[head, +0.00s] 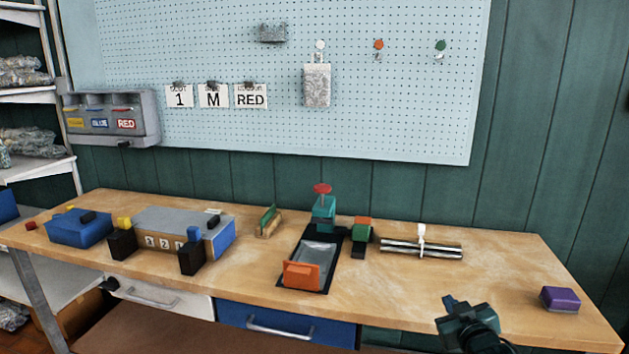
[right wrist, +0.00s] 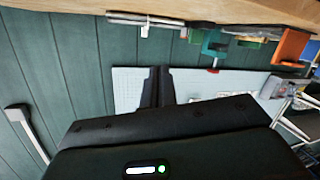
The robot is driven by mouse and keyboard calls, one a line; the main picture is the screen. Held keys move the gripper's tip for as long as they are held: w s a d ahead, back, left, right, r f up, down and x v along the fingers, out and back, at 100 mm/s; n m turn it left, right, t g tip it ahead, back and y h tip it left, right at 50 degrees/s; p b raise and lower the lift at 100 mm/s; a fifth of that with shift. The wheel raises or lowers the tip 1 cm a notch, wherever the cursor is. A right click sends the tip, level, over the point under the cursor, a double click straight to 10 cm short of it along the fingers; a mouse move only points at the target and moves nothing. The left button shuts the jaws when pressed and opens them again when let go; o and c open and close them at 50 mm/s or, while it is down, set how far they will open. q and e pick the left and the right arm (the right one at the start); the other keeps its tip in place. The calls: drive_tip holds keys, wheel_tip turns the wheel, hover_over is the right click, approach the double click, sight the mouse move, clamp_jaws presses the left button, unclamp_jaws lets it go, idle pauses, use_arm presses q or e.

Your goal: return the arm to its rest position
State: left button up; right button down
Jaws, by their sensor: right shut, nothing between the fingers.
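My right gripper (head: 452,305) shows in the head view at the bottom right, in front of the bench's front edge or over it; I cannot tell which. Its arm comes up from the bottom of the picture. In the right wrist view the two dark fingers (right wrist: 157,86) are together, with nothing between them. They point toward the pegboard, and the bench edge runs along the top of that picture. My left gripper is not in view.
The wooden bench (head: 470,290) holds a purple block (head: 560,298) right of my gripper, metal rods (head: 400,248) behind it, and an orange block (head: 301,275) on a dark mat to its left. A pegboard (head: 400,110) hangs behind. The bench's right part is mostly clear.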

drive_tip(key=s+a+f+g+y, duration=0.2)
drive_tip(key=s+a+f, duration=0.6)
drive_tip(key=s+f, duration=0.45)
drive_tip(key=s+a+f+g, duration=0.1)
drive_tip(key=s+a, duration=0.2)
drive_tip(key=s, duration=0.7)
drive_tip(key=s+a+f+g+y, duration=0.1)
drive_tip(key=s+a, duration=0.3)
drive_tip(key=s, duration=0.6)
drive_tip(key=shift+s+a+f+m+g, duration=0.15)
drive_tip(key=shift+s+f+m+g, duration=0.15)
drive_tip(key=shift+f+g, duration=0.25)
drive_tip(key=shift+w, duration=0.1)
